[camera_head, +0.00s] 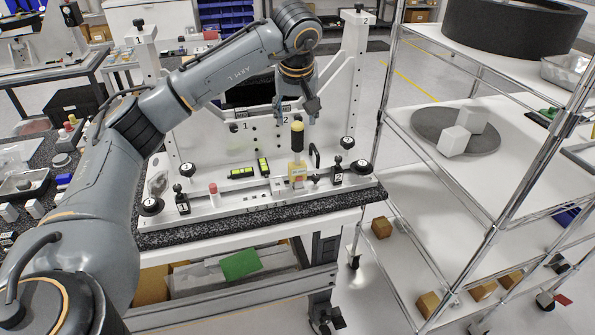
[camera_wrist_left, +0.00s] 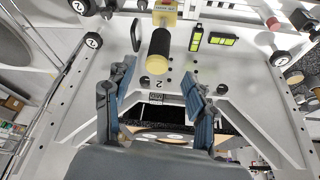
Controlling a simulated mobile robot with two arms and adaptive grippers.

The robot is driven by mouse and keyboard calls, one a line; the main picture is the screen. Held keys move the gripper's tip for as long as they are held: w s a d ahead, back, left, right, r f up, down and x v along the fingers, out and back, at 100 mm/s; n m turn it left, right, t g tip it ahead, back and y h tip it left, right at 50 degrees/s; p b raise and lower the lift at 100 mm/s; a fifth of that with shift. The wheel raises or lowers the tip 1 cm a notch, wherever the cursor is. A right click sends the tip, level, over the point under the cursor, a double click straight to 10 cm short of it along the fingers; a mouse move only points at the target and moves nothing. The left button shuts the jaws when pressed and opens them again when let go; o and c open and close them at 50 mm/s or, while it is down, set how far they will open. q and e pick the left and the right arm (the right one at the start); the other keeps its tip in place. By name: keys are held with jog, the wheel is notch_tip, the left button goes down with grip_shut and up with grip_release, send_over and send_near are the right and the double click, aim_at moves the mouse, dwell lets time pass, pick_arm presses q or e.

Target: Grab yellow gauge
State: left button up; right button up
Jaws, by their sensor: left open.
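The yellow gauge (camera_head: 297,170) stands upright on the white fixture, with a black cylindrical handle and a yellow top. In the left wrist view, its black handle (camera_wrist_left: 159,45) points toward my gripper and its yellow body shows at the top edge. My left gripper (camera_head: 297,108) is open and empty, just above and behind the gauge in the head view. In the left wrist view, the fingers of my left gripper (camera_wrist_left: 157,74) are spread wide, with the handle's end near the gap between their tips. I see no contact. My right gripper is not in view.
The white fixture (camera_head: 220,149) has a tall back plate, black knobs and two black-and-yellow blocks (camera_head: 242,173) left of the gauge. It rests on a dark speckled table (camera_head: 160,240). A wire-post shelf rack (camera_head: 500,185) stands close on the right.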

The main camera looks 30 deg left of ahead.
aim_at(298, 126)
pick_arm(q)
jog(key=shift+x, duration=0.9)
jog(key=shift+w+f+p, duration=0.15)
jog(key=shift+f+p, duration=0.4)
jog(key=shift+p, duration=0.05)
jog(key=p+x, duration=0.1)
jog(key=x, duration=0.2)
jog(key=shift+w+f, duration=0.1)
jog(key=shift+f, duration=0.25)
jog(key=shift+w+f, duration=0.1)
jog(key=shift+f, duration=0.2)
jog(key=shift+r, duration=0.1)
grip_shut()
